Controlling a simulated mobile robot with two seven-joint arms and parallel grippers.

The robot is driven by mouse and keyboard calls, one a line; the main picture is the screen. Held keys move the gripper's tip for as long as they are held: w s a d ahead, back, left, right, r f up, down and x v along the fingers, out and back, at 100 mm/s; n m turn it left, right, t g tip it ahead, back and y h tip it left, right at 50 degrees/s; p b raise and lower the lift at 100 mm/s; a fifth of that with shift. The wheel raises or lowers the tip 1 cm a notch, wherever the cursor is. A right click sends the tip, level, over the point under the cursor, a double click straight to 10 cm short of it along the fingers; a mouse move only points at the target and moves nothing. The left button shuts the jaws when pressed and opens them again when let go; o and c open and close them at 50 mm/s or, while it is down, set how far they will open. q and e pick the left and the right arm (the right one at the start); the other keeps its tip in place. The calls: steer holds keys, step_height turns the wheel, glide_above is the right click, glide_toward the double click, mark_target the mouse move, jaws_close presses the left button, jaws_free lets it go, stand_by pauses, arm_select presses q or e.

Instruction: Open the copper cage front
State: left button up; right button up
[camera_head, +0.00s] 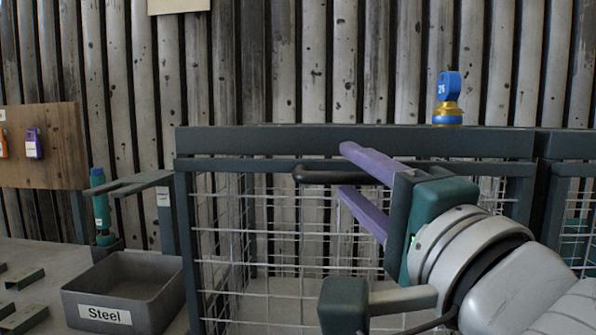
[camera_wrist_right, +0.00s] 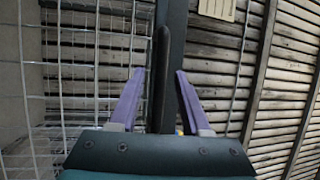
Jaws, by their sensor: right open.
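A dark-framed wire cage with a mesh front (camera_head: 285,255) stands at the middle, its front shut. A black bar handle (camera_head: 318,175) runs along the top of the front; it also shows in the right wrist view (camera_wrist_right: 160,60). My right gripper (camera_head: 342,168) has two purple fingers, open and empty, with the handle between them in the right wrist view (camera_wrist_right: 161,76). I cannot tell whether either finger touches it. The right part of the handle is hidden behind the fingers. No label on this cage is visible. My left gripper is not in view.
A second cage (camera_head: 573,215) adjoins on the right. A blue and gold object (camera_head: 448,98) stands on the cage top. At left are a grey bin labelled Steel (camera_head: 110,315), a teal bottle-like tool (camera_head: 101,208), metal brackets and a wooden board (camera_head: 60,145).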

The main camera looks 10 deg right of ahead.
jaws_close()
stand_by(0.4)
stand_by(1.1)
